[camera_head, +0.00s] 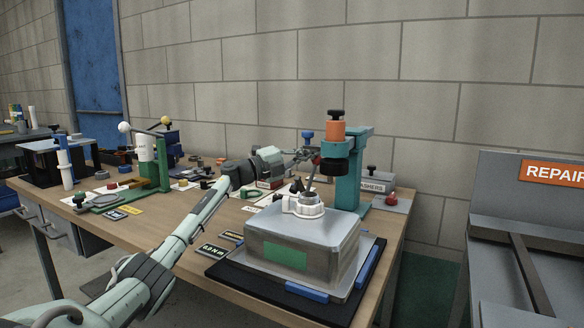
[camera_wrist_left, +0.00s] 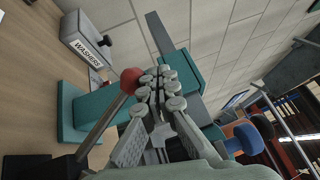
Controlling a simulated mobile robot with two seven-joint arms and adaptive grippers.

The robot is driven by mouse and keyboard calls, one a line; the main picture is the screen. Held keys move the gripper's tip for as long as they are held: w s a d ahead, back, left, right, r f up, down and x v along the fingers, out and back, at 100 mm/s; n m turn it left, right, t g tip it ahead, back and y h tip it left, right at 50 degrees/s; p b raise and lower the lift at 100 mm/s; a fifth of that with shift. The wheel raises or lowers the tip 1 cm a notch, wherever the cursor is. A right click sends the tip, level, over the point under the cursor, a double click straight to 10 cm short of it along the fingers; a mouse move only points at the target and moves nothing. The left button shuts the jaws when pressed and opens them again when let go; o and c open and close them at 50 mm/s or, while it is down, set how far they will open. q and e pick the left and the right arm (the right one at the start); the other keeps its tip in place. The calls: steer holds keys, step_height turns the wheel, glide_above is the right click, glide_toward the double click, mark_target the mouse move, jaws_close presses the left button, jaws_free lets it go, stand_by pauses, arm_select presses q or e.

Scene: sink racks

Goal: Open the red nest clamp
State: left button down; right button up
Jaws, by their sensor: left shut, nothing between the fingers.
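A red ball knob (camera_wrist_left: 131,81) tops a dark lever in the left wrist view, right beside my closed left fingers (camera_wrist_left: 166,88). The lever slants down to the lower left there. In the head view, the red knob (camera_head: 317,159) is small and partly covered by my left gripper (camera_head: 312,155), in front of the teal press. My left gripper is shut with nothing between its fingers. I cannot tell whether its fingers touch the knob. The lever's base is not clear. My right gripper is not in view.
A teal press (camera_head: 362,165) with an orange cylinder stands close behind the gripper. A metal box (camera_head: 340,245) with a white collar (camera_head: 302,207) stands on a black tray at the front. A washers bin (camera_head: 371,187) and another red knob (camera_head: 391,199) are at right.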

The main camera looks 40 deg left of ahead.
arm_select(q)
steer(key=shift+w+a+f, duration=0.1)
steer(key=shift+w+f, duration=0.25)
steer(key=shift+w, duration=0.25)
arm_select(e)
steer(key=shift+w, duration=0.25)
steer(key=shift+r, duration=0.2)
